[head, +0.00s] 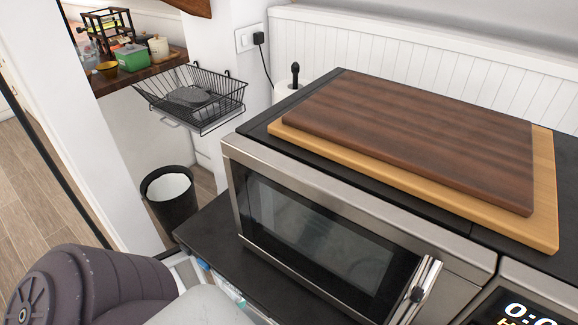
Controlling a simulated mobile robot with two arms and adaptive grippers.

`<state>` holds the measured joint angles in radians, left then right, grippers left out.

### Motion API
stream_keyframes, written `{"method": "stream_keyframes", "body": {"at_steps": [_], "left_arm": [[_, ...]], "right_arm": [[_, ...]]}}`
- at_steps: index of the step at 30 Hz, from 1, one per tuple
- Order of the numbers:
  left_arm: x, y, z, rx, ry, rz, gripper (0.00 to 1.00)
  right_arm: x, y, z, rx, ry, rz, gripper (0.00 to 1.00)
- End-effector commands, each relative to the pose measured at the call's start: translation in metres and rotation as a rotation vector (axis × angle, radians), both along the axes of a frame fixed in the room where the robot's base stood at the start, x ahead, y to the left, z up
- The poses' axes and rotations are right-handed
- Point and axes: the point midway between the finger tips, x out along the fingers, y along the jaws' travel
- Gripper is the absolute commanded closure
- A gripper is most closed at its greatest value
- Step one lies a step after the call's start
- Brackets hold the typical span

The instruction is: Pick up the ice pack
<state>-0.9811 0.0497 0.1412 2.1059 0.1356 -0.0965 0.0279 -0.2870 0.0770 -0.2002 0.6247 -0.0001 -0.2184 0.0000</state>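I cannot make out an ice pack for certain in the head view. A dark grey flat item (188,96) lies in the black wire basket (205,118) on the wall, but I cannot tell what it is. Small blue and white items (228,288) show partly at the lower edge, below the black surface and beside my arm; they are too covered to identify. Part of my own arm fills the lower left corner. Neither gripper is in view.
A steel microwave (320,235) stands on a black surface (205,235). Two stacked wooden boards (410,130) lie on top of it. A black bin (170,207) stands on the floor. A wooden shelf (125,80) at upper left holds several small containers.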

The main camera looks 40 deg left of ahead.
Motion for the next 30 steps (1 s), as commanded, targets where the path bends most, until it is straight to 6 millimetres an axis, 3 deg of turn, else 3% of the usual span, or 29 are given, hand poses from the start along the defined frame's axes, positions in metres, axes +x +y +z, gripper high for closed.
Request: {"method": "stream_keyframes", "body": {"at_steps": [4, 13, 23, 30], "left_arm": [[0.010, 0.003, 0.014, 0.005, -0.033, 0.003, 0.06], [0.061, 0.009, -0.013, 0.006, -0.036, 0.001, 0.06], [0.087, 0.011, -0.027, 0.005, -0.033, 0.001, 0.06], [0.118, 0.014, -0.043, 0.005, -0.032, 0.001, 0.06]], "right_arm": [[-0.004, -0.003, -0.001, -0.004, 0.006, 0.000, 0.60], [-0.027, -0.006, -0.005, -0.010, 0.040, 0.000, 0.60], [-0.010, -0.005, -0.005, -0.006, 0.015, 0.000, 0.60], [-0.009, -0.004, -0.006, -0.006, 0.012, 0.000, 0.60]]}}
